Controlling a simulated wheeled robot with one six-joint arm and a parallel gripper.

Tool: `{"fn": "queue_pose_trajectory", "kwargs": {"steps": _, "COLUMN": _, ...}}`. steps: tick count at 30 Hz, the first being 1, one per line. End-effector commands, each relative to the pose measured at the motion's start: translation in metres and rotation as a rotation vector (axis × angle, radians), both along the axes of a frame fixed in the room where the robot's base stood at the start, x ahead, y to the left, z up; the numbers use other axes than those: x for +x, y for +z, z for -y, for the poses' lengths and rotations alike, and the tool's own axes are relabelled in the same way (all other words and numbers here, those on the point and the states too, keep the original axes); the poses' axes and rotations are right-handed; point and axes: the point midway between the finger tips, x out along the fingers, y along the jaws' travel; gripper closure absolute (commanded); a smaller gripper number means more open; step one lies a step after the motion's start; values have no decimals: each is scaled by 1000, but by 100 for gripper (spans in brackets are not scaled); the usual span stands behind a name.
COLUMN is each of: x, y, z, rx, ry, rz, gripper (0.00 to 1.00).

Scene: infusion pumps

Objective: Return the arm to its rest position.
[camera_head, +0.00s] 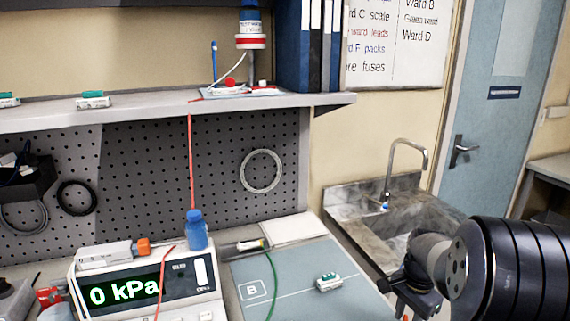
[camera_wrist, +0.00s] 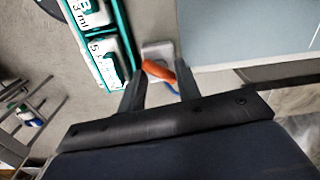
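My arm reaches in from the right edge in the head view. My gripper (camera_head: 408,300) hangs at its end, in front of the sink and right of the blue-grey mat (camera_head: 345,293). In the wrist view the two dark fingers of my gripper (camera_wrist: 160,88) stand apart. An orange piece with a blue end (camera_wrist: 160,71) shows in the gap, over a pale square (camera_wrist: 158,48). It appears to lie beyond the fingers, and I see no grip on it.
The sink (camera_head: 355,207) with its tap (camera_head: 407,145) lies behind my gripper. A small green-white item (camera_head: 328,282) lies on the mat. A green-edged holder (camera_wrist: 102,40) shows in the wrist view.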

Motion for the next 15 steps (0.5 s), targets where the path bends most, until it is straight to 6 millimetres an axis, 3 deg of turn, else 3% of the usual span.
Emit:
{"fn": "queue_pose_trajectory", "kwargs": {"steps": 5, "x": 0, "y": 1, "z": 0, "rx": -1, "ry": -137, "rz": 3, "gripper": 68}}
{"fn": "queue_pose_trajectory", "kwargs": {"steps": 15, "x": 1, "y": 72, "z": 0, "rx": -1, "ry": -127, "rz": 5, "gripper": 68}}
